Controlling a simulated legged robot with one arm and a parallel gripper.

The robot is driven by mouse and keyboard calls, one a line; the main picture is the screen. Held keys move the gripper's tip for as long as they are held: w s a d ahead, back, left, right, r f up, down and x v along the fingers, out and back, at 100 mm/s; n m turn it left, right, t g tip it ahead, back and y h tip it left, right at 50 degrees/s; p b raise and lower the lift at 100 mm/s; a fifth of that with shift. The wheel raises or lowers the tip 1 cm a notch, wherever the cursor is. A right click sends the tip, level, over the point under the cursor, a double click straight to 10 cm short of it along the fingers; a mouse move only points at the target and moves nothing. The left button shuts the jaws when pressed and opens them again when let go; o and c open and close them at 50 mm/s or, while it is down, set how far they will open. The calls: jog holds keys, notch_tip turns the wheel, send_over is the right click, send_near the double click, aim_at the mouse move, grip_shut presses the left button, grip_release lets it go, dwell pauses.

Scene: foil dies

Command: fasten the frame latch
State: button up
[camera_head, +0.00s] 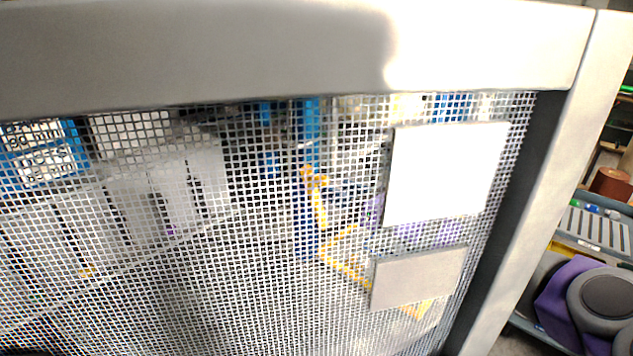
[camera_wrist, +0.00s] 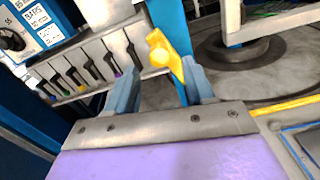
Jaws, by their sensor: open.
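The likely frame latch is a yellow lever with a rounded knob (camera_wrist: 168,55), in the wrist view, in front of a blue upright post (camera_wrist: 168,20). My gripper (camera_wrist: 160,75) has its two grey-blue fingers apart, one on each side of the lever's lower part. I cannot tell whether either finger touches it. In the head view, a yellow piece (camera_head: 316,190) shows through the mesh by a blue post (camera_head: 306,125); it may be the same lever. My gripper cannot be made out clearly there.
A grey-framed mesh panel (camera_head: 270,280) fills most of the head view, with a white plate (camera_head: 447,172) and a grey plate (camera_head: 418,278). The wrist view shows slotted levers on a white panel (camera_wrist: 82,58), a round dark base (camera_wrist: 240,55) and a yellow strip (camera_wrist: 285,106).

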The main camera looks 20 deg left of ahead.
jog(key=x, duration=0.7)
jog(key=shift+w+a+b, duration=0.1)
jog(key=shift+a+b, duration=0.25)
jog(key=shift+b, duration=0.05)
